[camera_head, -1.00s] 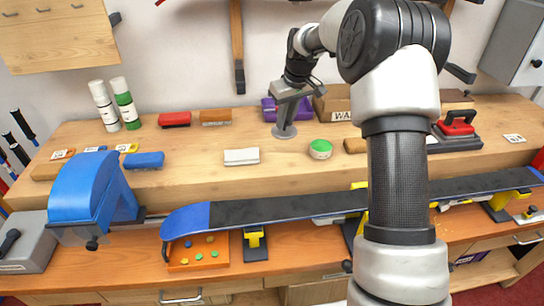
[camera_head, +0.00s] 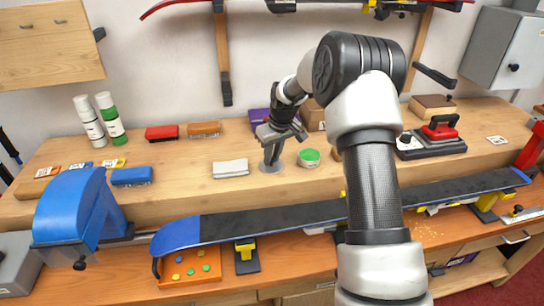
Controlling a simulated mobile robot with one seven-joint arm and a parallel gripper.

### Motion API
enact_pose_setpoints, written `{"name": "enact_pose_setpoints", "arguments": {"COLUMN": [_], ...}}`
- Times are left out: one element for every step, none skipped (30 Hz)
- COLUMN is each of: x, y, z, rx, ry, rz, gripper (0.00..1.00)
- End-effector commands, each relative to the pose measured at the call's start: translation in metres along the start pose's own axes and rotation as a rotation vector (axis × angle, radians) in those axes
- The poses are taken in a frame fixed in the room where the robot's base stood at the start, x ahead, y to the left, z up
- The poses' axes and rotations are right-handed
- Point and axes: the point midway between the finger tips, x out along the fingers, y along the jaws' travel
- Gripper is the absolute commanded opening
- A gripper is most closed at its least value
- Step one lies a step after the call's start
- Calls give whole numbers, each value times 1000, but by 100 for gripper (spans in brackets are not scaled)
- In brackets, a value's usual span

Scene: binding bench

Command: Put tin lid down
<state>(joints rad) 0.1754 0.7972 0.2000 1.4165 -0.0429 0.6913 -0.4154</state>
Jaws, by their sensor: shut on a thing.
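The tin lid (camera_head: 265,169) is a thin round grey disc in the head view, over the raised shelf of the bench. My gripper (camera_head: 271,161) points down from above and is shut on it. The lid looks roughly level; whether it touches the wood or hangs just above it I cannot tell. A round tin with a green top (camera_head: 309,158) stands just to the right of the lid, apart from it.
A white block (camera_head: 230,168) lies left of the lid. Red (camera_head: 161,133) and tan (camera_head: 204,129) brushes lie behind it. A purple box (camera_head: 258,116) stands behind my gripper. A long ski or board (camera_head: 280,220) spans the front. Some bare wood surrounds the lid.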

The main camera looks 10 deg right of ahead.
Motion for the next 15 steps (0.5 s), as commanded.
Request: {"name": "enact_pose_setpoints", "arguments": {"x": [0, 0, 0, 1, 2, 4, 5, 3, 3, 3, 3, 3, 3, 3, 3], "y": [0, 0, 0, 0, 0, 0, 0, 0, 0, 0, 0, 0, 0, 0, 0], "z": [0, 0, 0, 0, 1, 1, 1, 1, 1, 1, 1, 1, 1, 1, 1], "rx": [0, 0, 0, 0, 0, 0, 0, 0, 0, 0, 0, 0, 0, 0, 0], "ry": [0, 0, 0, 0, -1, -1, 0, 0, 0, -1, -1, -1, -1, -1, -1], "rz": [0, 0, 0, 0, 0, 0, 0, 0, 0, 0, 0, 0, 0, 0, 0], "gripper": [0, 0, 0, 0, 0, 0, 0, 22, 29, 34, 36, 36, 36, 36, 36]}}
